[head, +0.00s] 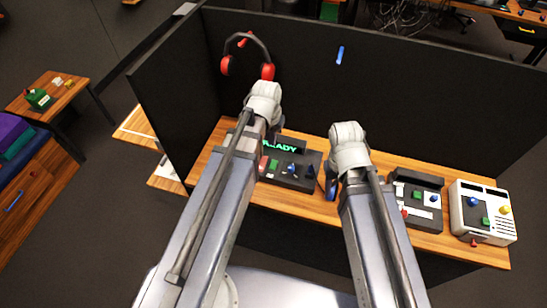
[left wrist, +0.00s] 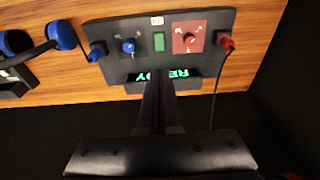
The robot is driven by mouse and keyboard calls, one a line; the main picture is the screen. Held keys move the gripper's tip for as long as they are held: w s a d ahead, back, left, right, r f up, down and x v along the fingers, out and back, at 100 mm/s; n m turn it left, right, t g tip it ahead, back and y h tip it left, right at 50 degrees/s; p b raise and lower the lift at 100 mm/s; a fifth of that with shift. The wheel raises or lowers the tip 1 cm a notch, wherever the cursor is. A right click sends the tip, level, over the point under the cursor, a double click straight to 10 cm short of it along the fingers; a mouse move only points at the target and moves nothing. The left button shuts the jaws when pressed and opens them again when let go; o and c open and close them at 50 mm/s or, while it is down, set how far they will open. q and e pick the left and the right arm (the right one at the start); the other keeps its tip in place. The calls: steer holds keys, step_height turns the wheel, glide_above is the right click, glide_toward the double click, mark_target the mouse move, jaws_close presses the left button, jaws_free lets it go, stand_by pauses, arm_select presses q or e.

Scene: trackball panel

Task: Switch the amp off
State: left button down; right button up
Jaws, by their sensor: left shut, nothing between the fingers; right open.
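A black panel unit (head: 285,181) with a green READY display stands on the wooden bench; no readable label marks any unit as the amp. It also fills the top of the left wrist view (left wrist: 120,70), with a blue knob (left wrist: 129,46), a green button (left wrist: 158,41) and a red-plated knob (left wrist: 188,38). My left gripper (head: 275,127) is shut and empty, in front of the READY display; its fingers (left wrist: 160,100) partly cover the letters. My right gripper (head: 330,168) is open, right of this panel; its fingers are mostly hidden behind its wrist.
A second black unit (head: 419,214) and a white unit (head: 478,229) with blue, green and yellow controls stand right on the bench. Blue headphones (left wrist: 62,36) lie beside the black panel. Red headphones (head: 268,71) hang on the dark partition (head: 420,110). A red plug (left wrist: 225,40) trails a cable.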

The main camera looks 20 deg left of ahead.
mark_target(273, 166)
arm_select(q)
steer(key=shift+f, duration=0.15)
arm_select(e)
steer(key=shift+f, duration=0.15)
arm_select(q)
steer(key=f+b, duration=0.4)
steer(key=w+f+b, duration=0.1)
steer(key=f+b, duration=0.3)
steer(key=w+f+b, duration=0.1)
steer(key=f+b, duration=0.3)
steer(key=b, duration=0.1)
steer(key=shift+f, duration=0.4)
arm_select(e)
step_height(273, 166, down, 13)
steer(key=shift+r, duration=0.1)
arm_select(q)
steer(key=shift+w+f+b, duration=0.1)
steer(key=shift+f+b, duration=0.3)
arm_select(e)
steer(key=shift+f, duration=0.4)
